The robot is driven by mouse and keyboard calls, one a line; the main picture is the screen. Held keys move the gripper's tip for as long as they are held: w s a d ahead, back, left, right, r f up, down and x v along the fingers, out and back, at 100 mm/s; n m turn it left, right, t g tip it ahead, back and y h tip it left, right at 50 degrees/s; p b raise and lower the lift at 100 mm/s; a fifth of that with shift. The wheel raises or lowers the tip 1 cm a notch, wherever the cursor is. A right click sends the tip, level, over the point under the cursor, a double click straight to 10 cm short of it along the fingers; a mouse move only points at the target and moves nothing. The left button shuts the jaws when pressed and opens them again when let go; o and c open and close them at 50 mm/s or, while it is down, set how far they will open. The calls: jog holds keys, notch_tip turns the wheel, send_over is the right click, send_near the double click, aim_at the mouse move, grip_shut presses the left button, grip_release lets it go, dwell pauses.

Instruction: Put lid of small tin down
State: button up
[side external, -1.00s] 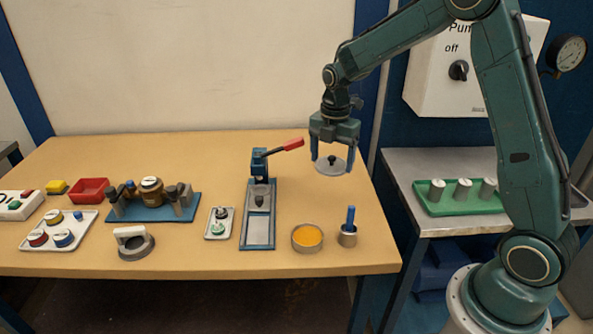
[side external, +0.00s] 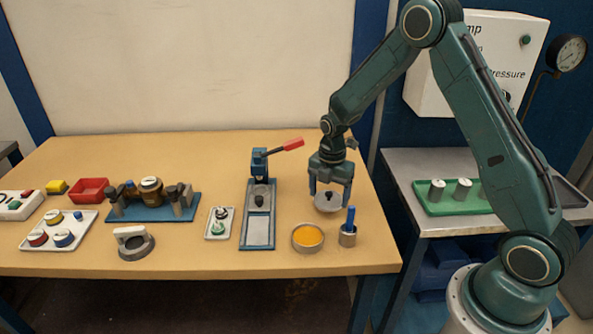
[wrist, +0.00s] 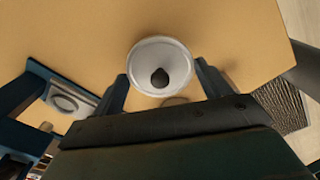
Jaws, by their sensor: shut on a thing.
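The lid of the small tin (side external: 326,207) is a round grey disc with a dark knob. My gripper (side external: 330,197) is shut on it, with a finger on either side. In the wrist view the lid (wrist: 145,75) sits between the two fingers, its dark knob facing the camera. It looks level and low over the bench; I cannot tell whether it touches the wood. The open small tin (side external: 294,242), with orange contents, stands in front and to the left of the lid.
A blue press (side external: 258,233) with a red lever is to the left. The bench (side external: 362,190) is bare around and behind the lid, and its right edge is near.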

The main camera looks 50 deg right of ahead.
aim_at(329, 197)
jog(key=shift+f, duration=1.85)
jog(key=shift+f, duration=0.1)
jog(key=o, duration=1)
jog(key=shift+c, duration=0.2)
notch_tip(329, 197, up, 11)
jog(key=shift+r, duration=0.6)
